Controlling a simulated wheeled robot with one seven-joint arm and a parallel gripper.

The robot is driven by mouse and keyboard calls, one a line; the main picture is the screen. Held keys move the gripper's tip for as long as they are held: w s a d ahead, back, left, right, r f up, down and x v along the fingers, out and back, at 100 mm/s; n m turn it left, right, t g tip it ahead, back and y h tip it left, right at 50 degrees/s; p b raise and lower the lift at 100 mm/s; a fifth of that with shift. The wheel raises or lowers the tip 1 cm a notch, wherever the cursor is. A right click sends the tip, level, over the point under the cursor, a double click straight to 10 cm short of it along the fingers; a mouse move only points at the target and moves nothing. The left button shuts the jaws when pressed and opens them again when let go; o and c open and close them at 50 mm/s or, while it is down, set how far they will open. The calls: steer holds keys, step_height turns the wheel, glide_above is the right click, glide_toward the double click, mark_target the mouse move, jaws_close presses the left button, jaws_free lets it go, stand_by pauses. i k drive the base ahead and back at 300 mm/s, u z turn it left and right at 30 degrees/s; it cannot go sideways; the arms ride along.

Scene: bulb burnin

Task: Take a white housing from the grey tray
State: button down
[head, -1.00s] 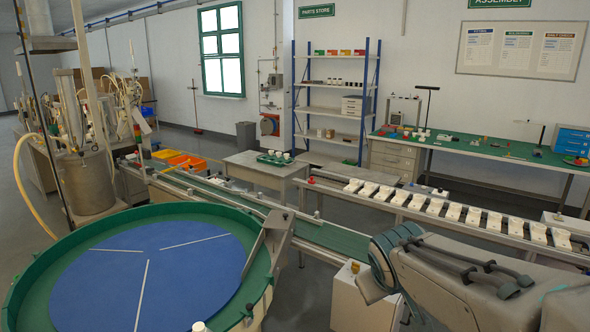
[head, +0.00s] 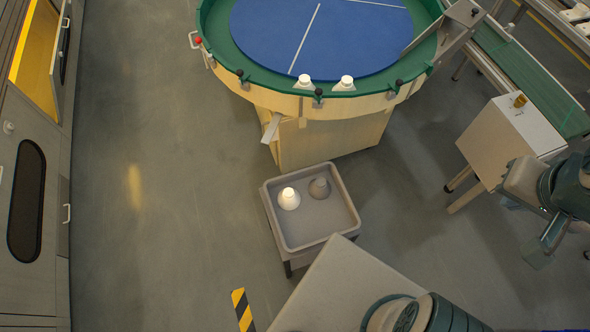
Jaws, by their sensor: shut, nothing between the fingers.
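The grey tray (head: 272,226) stands on a low stand below the round green-rimmed table. In its far part sit a white cone-shaped housing (head: 289,200) at left and a similar grey-brown piece (head: 319,188) at right, a little apart. Both look upright. The rest of the tray floor is bare. My gripper (head: 538,252) is at the right edge of the head view, on the end of my folded arm. It is shut and empty, well to the right of the tray and not touching it. Its fingertips are small and hard to make out.
The round table (head: 274,95) with a blue disc stands just behind the tray; two white pieces (head: 325,83) sit at its near rim. A white box (head: 512,140) and green conveyor (head: 520,75) are at right. A cabinet (head: 35,200) lines the left. Floor left of the tray is clear.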

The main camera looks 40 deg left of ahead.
mark_target(289, 198)
steer(key=k, duration=0.95)
steer(key=z, duration=0.65)
steer(key=i, duration=0.75)
steer(key=u, duration=2.4)
steer(key=i, duration=0.5)
steer(key=u, duration=0.05)
